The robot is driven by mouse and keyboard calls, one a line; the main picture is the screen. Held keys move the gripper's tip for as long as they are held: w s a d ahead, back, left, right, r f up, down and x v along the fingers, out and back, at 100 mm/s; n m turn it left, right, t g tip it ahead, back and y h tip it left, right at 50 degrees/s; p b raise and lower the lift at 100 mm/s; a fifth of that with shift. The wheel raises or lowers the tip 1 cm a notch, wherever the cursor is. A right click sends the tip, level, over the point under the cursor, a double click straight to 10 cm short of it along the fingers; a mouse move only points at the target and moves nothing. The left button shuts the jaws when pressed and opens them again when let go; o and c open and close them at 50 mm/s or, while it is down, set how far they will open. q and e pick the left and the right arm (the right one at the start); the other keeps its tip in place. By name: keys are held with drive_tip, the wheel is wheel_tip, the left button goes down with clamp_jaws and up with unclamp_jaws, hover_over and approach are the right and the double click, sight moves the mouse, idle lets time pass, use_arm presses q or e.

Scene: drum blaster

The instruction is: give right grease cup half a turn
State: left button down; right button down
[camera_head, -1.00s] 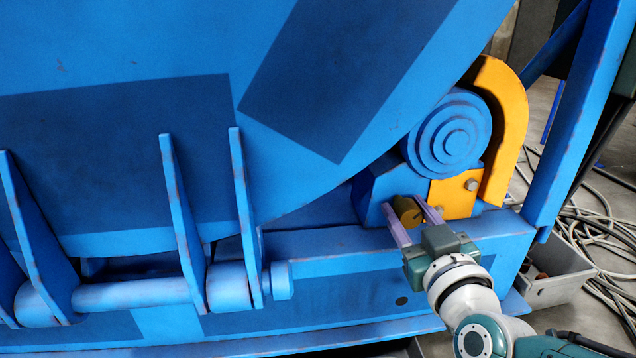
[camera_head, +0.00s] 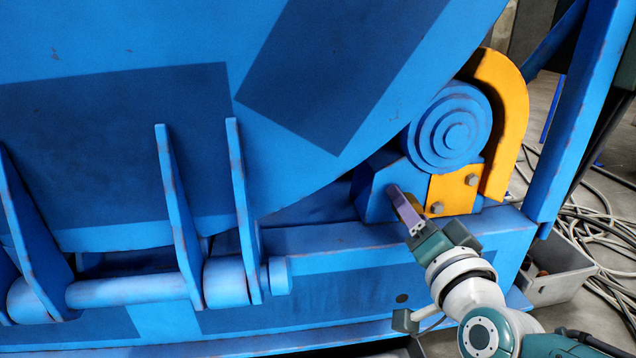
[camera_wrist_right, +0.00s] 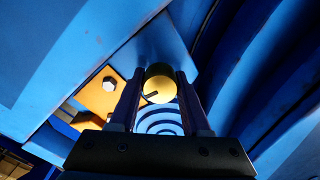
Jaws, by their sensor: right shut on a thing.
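The right grease cup is a small brass-yellow cylinder on the blue bearing block (camera_head: 375,190) below the roller. My right gripper (camera_head: 402,203) is at the cup, with its purple fingers turned nearly edge-on in the head view, so the cup is mostly hidden there. In the right wrist view the cup (camera_wrist_right: 160,84) sits between the two fingers, its round face showing a dark mark. The gripper is shut on the cup. My left gripper is not in view.
A yellow guard (camera_head: 510,110) curves around the blue stepped roller (camera_head: 452,128) just above. The large blue drum (camera_head: 230,180) fills the left. A blue frame post (camera_head: 580,120) stands at right, with a grey bin (camera_head: 560,275) and cables (camera_head: 600,235) on the floor.

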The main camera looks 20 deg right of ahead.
drive_tip(key=m+b, duration=0.1)
drive_tip(key=m, duration=0.3)
drive_tip(key=shift+m, duration=0.3)
drive_tip(key=m+b, duration=0.1)
drive_tip(key=m, duration=0.3)
drive_tip(key=shift+m, duration=0.3)
drive_tip(key=m+b, duration=0.1)
drive_tip(key=m, duration=0.4)
drive_tip(key=shift+f+b, duration=0.15)
drive_tip(key=shift+b, duration=0.2)
drive_tip(key=shift+m+b, duration=0.5)
drive_tip(key=shift+m, duration=1.3)
drive_tip(key=shift+c, duration=1.9)
unclamp_jaws()
